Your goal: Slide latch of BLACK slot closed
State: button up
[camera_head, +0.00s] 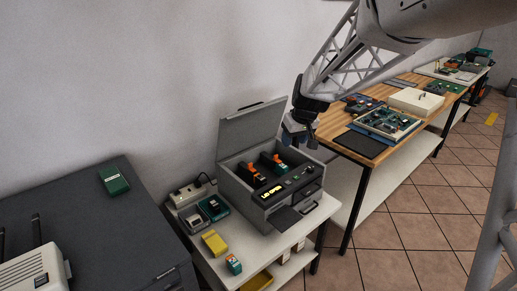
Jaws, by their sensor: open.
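A grey box-shaped device (236,192) stands on a white table with its lid (251,132) raised. Inside it are two dark slots with orange parts, a left one (250,175) and a right one (274,162). The view is too small to tell which is the BLACK slot or how its latch stands. The front display (270,193) glows yellow and seems to read "LID OPEN". My gripper (298,138) is open and appears empty. It hangs beside the raised lid, over the device's back right side, pointing down. Its fingertips look above the slots and apart from them.
A power strip (191,194), small grey-teal devices (213,208), a yellow block (215,243) and a teal-orange block (234,265) lie left and in front of the device. A wooden bench (368,147) with circuit boards stands to the right. The raised lid borders the back.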

jog(key=w+a+f+n, duration=0.2)
jog(key=w+a+f, duration=0.6)
jog(key=w, duration=0.4)
jog(key=n+y, duration=0.1)
send_near(251, 164)
jog(key=f, duration=0.1)
jog(key=shift+w+a+f, duration=0.2)
jog(key=shift+w+a, duration=0.1)
jog(key=shift+a, duration=0.1)
jog(key=shift+f, duration=0.15)
jog(key=shift+x, duration=3.75)
jog(key=shift+c, duration=0.5)
grip_shut()
